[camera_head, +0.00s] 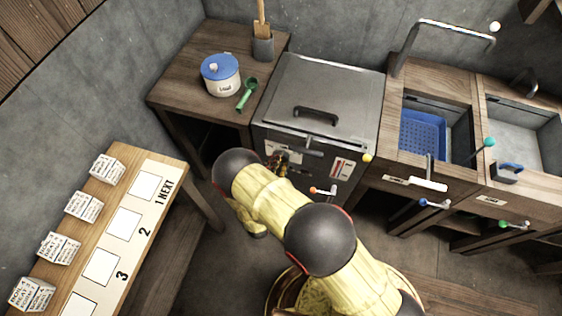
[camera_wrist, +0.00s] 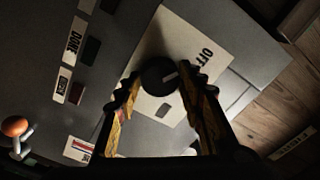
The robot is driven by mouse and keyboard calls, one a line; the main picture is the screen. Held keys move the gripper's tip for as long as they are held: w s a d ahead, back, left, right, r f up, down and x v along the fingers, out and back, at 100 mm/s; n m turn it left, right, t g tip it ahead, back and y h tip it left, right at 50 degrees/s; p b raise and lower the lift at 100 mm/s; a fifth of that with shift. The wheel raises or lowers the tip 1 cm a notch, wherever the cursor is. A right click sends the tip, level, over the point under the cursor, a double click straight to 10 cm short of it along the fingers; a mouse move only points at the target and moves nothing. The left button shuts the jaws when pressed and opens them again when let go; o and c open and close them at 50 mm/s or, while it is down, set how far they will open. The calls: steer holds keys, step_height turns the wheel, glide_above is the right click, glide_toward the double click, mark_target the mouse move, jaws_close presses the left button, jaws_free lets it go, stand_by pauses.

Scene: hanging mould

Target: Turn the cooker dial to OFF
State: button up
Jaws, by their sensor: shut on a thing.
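The cooker (camera_head: 330,85) is a grey metal box with a lid and a dark handle on top. Its round black dial (camera_wrist: 158,76) sits on a pale plate (camera_wrist: 186,38) on the front panel. A light pointer mark on the dial points right and slightly up in the wrist view, roughly towards the printed word OFF (camera_wrist: 207,58). I cannot tell whether it lines up exactly. My gripper (camera_wrist: 160,84) is shut on the dial, one finger on each side. In the head view my gripper (camera_head: 279,160) is at the cooker's front, and my arm hides the dial.
A lever with an orange knob (camera_head: 316,190) sticks out low on the cooker's front; its knob also shows in the wrist view (camera_wrist: 15,126). A sink with a blue basket (camera_head: 423,135) stands right. A table with a blue-lidded pot (camera_head: 221,75) stands left.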

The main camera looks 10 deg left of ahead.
steer(key=o, duration=1.2)
steer(key=shift+c, duration=0.2)
steer(key=s+a, duration=0.1)
steer(key=s, duration=1.1)
